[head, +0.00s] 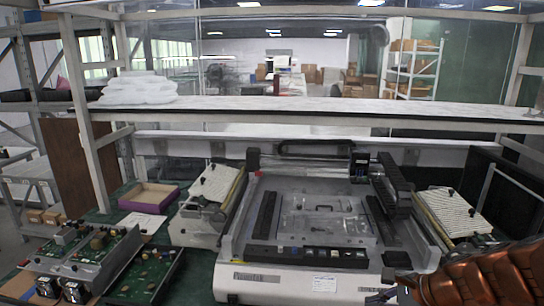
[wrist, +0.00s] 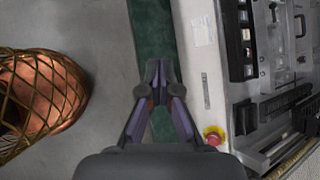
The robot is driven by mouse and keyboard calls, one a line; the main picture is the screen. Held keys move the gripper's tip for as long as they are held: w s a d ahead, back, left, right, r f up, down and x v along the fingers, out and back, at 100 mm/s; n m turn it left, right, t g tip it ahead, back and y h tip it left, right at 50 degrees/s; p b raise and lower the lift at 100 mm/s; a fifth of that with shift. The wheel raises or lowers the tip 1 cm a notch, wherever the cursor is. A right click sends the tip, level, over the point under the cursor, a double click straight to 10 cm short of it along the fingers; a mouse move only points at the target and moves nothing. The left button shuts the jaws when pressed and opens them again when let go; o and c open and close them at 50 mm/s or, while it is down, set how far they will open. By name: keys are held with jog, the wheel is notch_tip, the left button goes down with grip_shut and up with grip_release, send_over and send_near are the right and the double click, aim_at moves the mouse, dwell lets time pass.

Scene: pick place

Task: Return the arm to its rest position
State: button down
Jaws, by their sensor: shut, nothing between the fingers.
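My gripper (wrist: 158,70) shows in the wrist view with its two dark fingers brought together at the tips and nothing between them. It is above the front edge of the green table (wrist: 153,30), beside the white machine (wrist: 205,70).
The white machine (head: 290,281) fills the middle of the table. Circuit boards (head: 85,255) and a purple-sided tray (head: 148,197) are on the left. A shelf (head: 300,108) spans above. A red button (wrist: 214,137) sits by the machine's edge. Grey floor (wrist: 105,30) is open beside the table.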

jog(key=s+a+n+g+h, duration=0.1)
jog(key=s+a+n+g, duration=0.2)
jog(key=s+a+n, duration=0.35)
jog(key=s+a+n+g+h, duration=0.2)
jog(key=s+a+n+g, duration=0.2)
jog(key=s+n, duration=0.5)
jog(key=s+d+n+g+h, duration=0.1)
jog(key=s+d+n+h, duration=0.2)
jog(key=s, duration=0.6)
jog(key=shift+s+d+r+n, duration=0.15)
jog(key=shift+s+d+n, duration=0.1)
jog(key=shift+n, duration=0.4)
